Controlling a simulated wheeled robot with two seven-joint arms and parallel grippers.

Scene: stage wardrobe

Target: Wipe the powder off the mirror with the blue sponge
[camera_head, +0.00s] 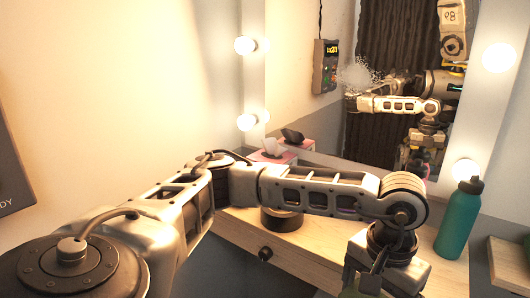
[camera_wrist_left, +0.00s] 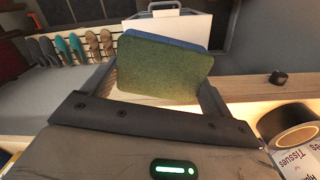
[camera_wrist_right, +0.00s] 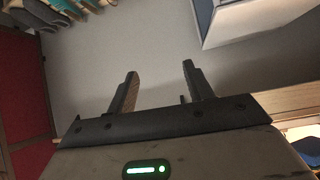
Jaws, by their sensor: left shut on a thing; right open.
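The mirror (camera_head: 300,100) stands behind the vanity counter in the head view. A white speckled powder patch (camera_head: 360,75) shows on its upper middle part. My left arm reaches across the counter, with its wrist bent down at the lower right of the head view. In the left wrist view my left gripper (camera_wrist_left: 160,92) is shut on the blue sponge (camera_wrist_left: 165,68), which has a green face towards the camera and a blue back. The sponge is not clearly seen in the head view. My right gripper (camera_wrist_right: 160,80) is open and empty over grey floor in the right wrist view.
A teal bottle (camera_head: 460,220) stands at the counter's right end. A black tape roll (camera_head: 281,218) lies below my left forearm, and a pink tissue box (camera_head: 270,156) stands behind it. Lit bulbs (camera_head: 246,45) flank the mirror. Air before the powder patch looks clear.

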